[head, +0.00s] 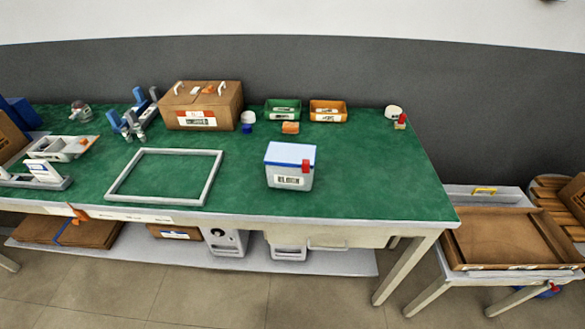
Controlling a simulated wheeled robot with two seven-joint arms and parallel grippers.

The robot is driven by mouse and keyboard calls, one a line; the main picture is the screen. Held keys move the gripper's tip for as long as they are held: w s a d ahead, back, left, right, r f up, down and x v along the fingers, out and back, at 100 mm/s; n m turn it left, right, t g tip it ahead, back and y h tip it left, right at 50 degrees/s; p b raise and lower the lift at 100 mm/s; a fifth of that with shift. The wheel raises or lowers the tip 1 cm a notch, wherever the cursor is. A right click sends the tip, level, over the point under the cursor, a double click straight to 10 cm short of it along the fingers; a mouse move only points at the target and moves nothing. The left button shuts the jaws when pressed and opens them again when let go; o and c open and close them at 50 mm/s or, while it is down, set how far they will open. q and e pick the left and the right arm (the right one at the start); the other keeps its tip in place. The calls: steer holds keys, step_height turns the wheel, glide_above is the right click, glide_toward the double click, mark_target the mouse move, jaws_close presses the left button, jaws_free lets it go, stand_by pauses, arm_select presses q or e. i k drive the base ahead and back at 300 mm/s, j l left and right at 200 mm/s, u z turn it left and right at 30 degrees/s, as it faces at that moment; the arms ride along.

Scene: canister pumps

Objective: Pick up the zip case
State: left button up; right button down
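The zip case appears to be the pale grey box (288,178) with a blue band around its lid edge and a red tab on its front right corner. It stands upright on the green-topped workbench (370,195), right of the middle and near the front edge. A printed label is on its front. Nothing touches it. Neither of my grippers is in the head view.
A pale rectangular frame (214,177) lies left of the case. Behind are a cardboard box (225,100), a green bin (283,104) and an orange bin (328,105). The bench right of the case is clear. A side table holds a brown tray (510,237).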

mark_target(283, 174)
steer(key=j+z, duration=0.3)
steer(key=z, duration=0.15)
steer(key=j+z, duration=0.3)
steer(key=z, duration=0.15)
steer(key=k+j+z, duration=0.15)
steer(key=z, duration=0.35)
steer(key=k+j+z, duration=0.2)
steer(key=z, duration=0.25)
steer(key=k+j, duration=0.25)
steer(key=j, duration=0.2)
steer(key=i, duration=0.5)
